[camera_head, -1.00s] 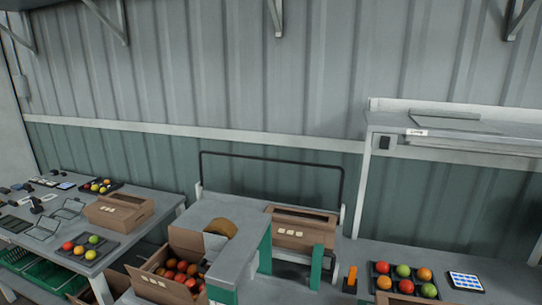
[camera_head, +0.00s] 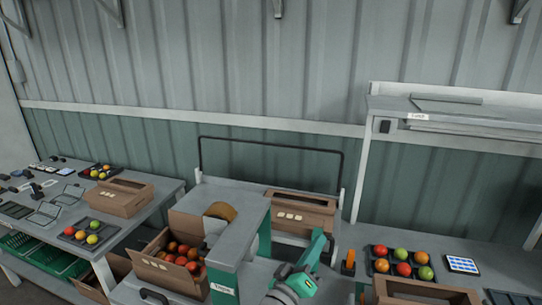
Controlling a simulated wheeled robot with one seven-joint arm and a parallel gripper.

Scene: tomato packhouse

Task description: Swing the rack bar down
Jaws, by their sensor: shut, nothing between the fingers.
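The rack bar (camera_head: 271,145) is a thin dark U-shaped bar. It stands raised behind the central grey bench, in front of the wall. No fingers of my gripper can be made out.
A grey machine arch (camera_head: 240,232) with a brown tape roll (camera_head: 220,211) and an open box of tomatoes (camera_head: 172,270) stand in front. A tomato tray (camera_head: 372,272) lies right, below a shelf (camera_head: 460,121).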

